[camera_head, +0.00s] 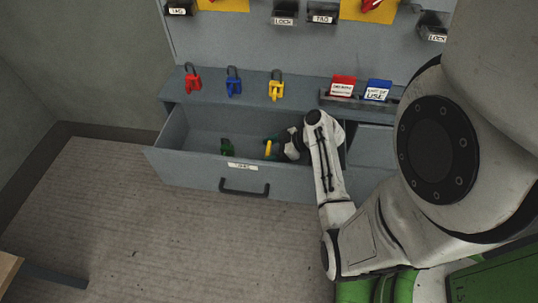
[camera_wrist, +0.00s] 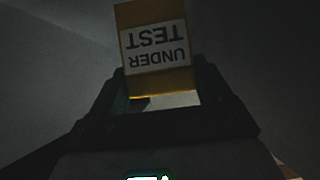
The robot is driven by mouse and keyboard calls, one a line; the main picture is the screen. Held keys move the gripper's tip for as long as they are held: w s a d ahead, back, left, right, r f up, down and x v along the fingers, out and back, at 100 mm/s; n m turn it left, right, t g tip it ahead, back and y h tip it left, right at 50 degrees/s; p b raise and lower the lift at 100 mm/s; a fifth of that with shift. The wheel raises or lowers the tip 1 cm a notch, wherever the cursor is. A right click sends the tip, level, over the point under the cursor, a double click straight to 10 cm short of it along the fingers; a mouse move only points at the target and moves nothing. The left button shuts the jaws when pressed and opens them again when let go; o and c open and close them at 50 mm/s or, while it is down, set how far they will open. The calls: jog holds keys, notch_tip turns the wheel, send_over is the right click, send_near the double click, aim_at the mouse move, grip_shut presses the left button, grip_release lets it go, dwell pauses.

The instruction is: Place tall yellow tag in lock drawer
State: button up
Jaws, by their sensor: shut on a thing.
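The tall yellow tag (camera_wrist: 155,50) fills the top middle of the wrist view, with a white label reading "UNDER TEST" upside down. My gripper (camera_wrist: 160,100) is shut on the tag's near end, one finger on each side. In the head view, the yellow tag (camera_head: 268,149) shows inside the open lock drawer (camera_head: 244,181), and my gripper (camera_head: 283,147) is low in the drawer beside it. The drawer is pulled out from the grey cabinet and has a white label and a dark handle. I cannot tell whether the tag touches the drawer floor.
A green item (camera_head: 227,146) lies in the drawer. Red (camera_head: 193,80), blue (camera_head: 233,83) and yellow (camera_head: 276,87) padlocks stand on the ledge above. A red tag (camera_head: 342,84) and a blue tag (camera_head: 377,90) stand in a holder to the right. The drawer's left part is clear.

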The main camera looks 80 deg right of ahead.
jog(key=shift+f, duration=1)
jog(key=shift+f+b, duration=0.25)
jog(key=shift+b, duration=0.05)
jog(key=o, duration=1)
jog(key=shift+r, duration=0.1)
jog(key=shift+c, duration=0.2)
jog(key=shift+r, duration=0.1)
jog(key=shift+s+r, duration=0.1)
jog(key=shift+r, duration=0.05)
jog(key=p+v, duration=0.1)
jog(key=v, duration=0.6)
jog(key=shift+s, duration=0.1)
